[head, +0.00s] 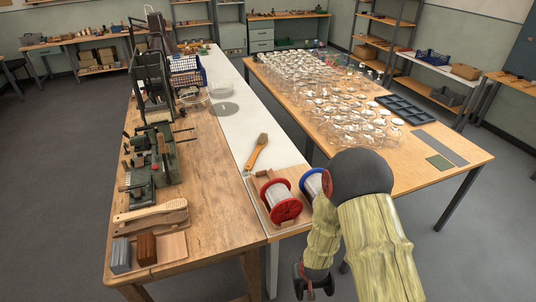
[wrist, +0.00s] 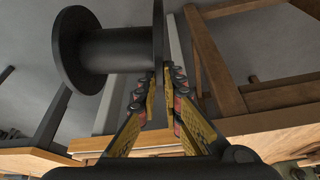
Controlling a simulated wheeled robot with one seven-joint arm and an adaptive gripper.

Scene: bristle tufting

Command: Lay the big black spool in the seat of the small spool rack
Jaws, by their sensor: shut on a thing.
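The big black spool (wrist: 105,50) fills the upper left of the wrist view, its core lying sideways between two round flanges. My gripper (wrist: 167,85) is shut on the rim of its right flange. In the head view, dark parts at the end of my sleeved arm, low beside the table, are too small to tell spool from gripper. The small spool rack (head: 256,204) stands at the near end of the white strip. It carries a red-flanged spool (head: 281,201) and a blue-flanged spool (head: 313,183). My arm hides the rack's right part, so its seat cannot be made out.
A brush (head: 257,151) lies behind the rack. A wooden bench (head: 217,232) with a green machine (head: 152,160) is on the left. A second table (head: 455,170) with many clear jars stands at right. Table legs and wooden frames (wrist: 225,70) are close to my gripper in the wrist view.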

